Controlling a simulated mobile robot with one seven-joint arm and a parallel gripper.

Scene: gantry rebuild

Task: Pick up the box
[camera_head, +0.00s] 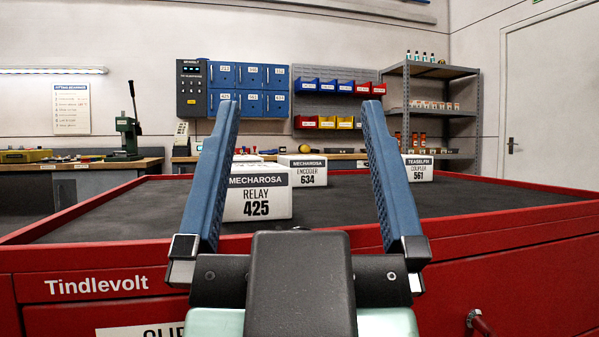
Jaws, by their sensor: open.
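My gripper (300,110) is in the middle foreground with its two blue fingers wide apart and nothing between them. Past the left finger, a white box labelled "Mecharosa Relay 425" (258,197) stands on the dark top of a red cabinet; the finger hides part of its left side. A second white box labelled "Encoder 634" (308,172) stands behind it to the right. A third box labelled "Teaselfin Coupler 561" (419,169) stands at the right, its left edge close to the right finger in the picture. Which box the task means cannot be told.
The red cabinet (90,262) has a raised rim around its dark mat (100,217). The mat is clear at left and right. Another pale item (247,158) shows behind the relay box. A workbench, wall bins and a metal shelf (431,110) stand farther back.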

